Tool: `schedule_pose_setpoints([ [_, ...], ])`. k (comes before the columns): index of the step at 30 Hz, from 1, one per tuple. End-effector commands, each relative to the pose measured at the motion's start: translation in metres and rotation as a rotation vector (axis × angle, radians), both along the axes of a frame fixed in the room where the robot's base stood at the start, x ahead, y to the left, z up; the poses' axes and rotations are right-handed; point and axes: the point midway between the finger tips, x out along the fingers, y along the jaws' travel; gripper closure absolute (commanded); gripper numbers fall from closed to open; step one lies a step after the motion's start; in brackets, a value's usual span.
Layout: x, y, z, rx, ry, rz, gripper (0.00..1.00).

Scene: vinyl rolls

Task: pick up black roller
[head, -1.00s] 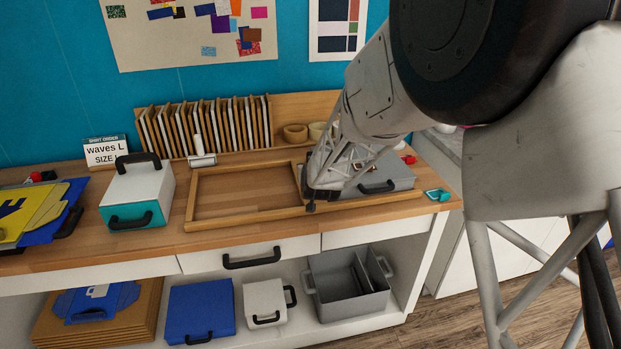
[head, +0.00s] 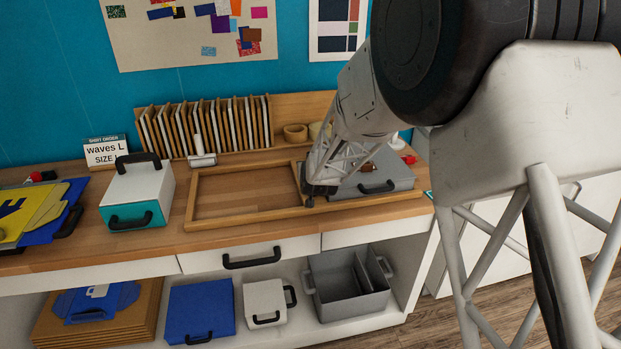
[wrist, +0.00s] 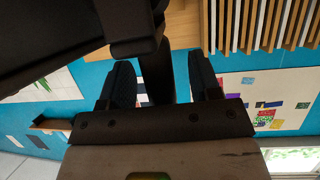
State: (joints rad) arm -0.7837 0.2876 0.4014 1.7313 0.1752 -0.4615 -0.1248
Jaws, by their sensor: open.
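My gripper (wrist: 161,75) is open in the wrist view, with a dark finger on each side. A dark bar (wrist: 156,72) shows between the fingers, joined or close to a large black shape (wrist: 70,35) at upper left. These may be parts of the black roller, but I cannot tell for sure. In the head view my gripper (head: 310,198) is low over the bench, at the right end of the wooden frame and beside the grey box. No black roller is clearly visible there; my arm hides part of that area.
A wooden frame (head: 190,205) lies on the bench (head: 260,232). A grey box (head: 385,178) is to its right, a white-and-teal box (head: 137,195) to its left. A white roller (head: 202,158) stands behind the frame, before a slatted rack (head: 205,125). A sign (head: 104,152) stands at left.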

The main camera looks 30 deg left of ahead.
Motion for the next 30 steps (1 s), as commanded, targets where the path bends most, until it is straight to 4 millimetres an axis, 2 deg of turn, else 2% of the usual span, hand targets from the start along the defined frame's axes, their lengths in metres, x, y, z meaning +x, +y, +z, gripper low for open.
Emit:
schedule_pose_setpoints([
  [5,-0.0001,0.0000,0.0000,0.000,0.000,0.000,0.43],
  [16,-0.0001,0.0000,0.0000,0.000,0.000,0.000,0.98],
  [30,0.0000,0.0001,0.0072,0.001,-0.001,0.000,0.98],
])
